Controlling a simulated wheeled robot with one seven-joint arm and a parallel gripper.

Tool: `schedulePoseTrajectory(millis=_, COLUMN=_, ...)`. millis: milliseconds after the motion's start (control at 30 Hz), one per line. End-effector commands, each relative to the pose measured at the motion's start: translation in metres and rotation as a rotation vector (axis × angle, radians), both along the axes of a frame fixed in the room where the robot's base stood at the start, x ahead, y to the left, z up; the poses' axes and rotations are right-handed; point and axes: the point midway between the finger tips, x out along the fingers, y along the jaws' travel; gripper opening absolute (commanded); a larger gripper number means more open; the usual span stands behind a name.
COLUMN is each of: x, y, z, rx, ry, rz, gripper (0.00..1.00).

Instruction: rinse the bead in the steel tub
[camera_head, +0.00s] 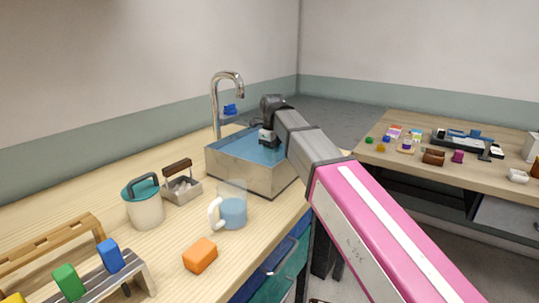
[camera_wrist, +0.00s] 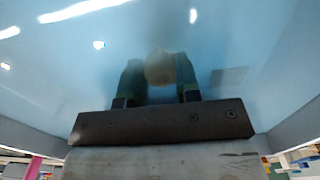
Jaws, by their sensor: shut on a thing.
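The steel tub (camera_head: 240,172) stands on the near bench under a tap and holds pale blue water (camera_head: 250,147). My gripper (camera_head: 267,138) reaches down into the tub from above. In the wrist view my gripper (camera_wrist: 160,76) is shut on a round beige bead (camera_wrist: 160,67), which sits between the two fingertips. The fingers and the bead look dimmed and bluish, as if under the water surface. The bead is hidden in the head view.
A curved tap (camera_head: 226,83) rises behind the tub. A glass jug (camera_head: 232,208), an orange block (camera_head: 200,255), a lidded teal pot (camera_head: 143,204) and a small handled steel basket (camera_head: 182,188) stand in front and left. A second table (camera_head: 470,177) with small items is at right.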

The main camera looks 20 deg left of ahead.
Motion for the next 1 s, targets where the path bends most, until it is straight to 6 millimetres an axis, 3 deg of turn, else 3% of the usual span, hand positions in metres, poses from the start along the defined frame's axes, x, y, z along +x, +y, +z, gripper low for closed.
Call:
schedulePoseTrajectory(millis=267, x=0.006, y=-0.002, z=0.006, rx=0.001, ry=0.000, rz=0.001, gripper=0.04)
schedulePoseTrajectory(millis=1000, x=0.006, y=-0.001, z=0.069, rx=0.000, ry=0.000, rz=0.000, gripper=0.04)
